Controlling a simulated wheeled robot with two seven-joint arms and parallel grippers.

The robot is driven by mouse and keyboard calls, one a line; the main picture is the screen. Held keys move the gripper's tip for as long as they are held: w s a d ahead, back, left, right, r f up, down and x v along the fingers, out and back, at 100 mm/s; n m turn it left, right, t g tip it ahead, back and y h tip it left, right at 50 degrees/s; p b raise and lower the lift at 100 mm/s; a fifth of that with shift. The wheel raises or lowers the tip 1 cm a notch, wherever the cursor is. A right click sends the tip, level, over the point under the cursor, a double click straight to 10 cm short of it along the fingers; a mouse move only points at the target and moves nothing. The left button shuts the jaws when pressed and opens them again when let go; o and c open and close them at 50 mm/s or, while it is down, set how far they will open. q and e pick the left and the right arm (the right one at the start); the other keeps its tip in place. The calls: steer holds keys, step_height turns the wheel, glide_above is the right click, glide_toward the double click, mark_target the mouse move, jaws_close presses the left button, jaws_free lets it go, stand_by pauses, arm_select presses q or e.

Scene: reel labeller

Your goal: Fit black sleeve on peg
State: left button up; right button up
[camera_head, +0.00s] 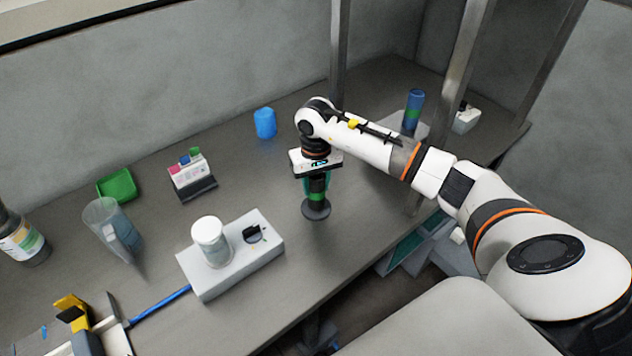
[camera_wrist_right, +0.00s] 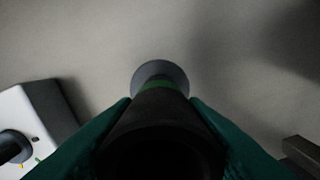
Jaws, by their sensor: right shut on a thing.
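My right gripper (camera_head: 316,180) points down over the table, and its teal fingers are shut on the black sleeve (camera_head: 317,189), a dark upright tube with a green band. A dark round disc (camera_head: 316,210) is at the sleeve's lower end; I cannot tell if it touches the table. In the right wrist view the sleeve (camera_wrist_right: 160,125) lies between the fingers (camera_wrist_right: 160,120), with its hollow end towards the camera and the grey disc (camera_wrist_right: 160,72) beyond. A white box (camera_head: 225,275) stands to the left, with a small black part (camera_head: 254,234) on top, possibly the peg. My left gripper is not seen.
A white cylinder (camera_head: 210,242) stands on the box, and a blue cable or rod (camera_head: 160,304) leads to it. A clear jug (camera_head: 108,222), a green tray (camera_head: 117,185) and a blue cup (camera_head: 265,123) stand farther off. Metal posts (camera_head: 462,75) rise on the right.

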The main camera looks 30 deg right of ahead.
steer(key=shift+f, duration=0.2)
steer(key=o, duration=1.1)
step_height(320, 180, up, 12)
steer(key=b, duration=0.2)
steer(key=shift+b, duration=0.3)
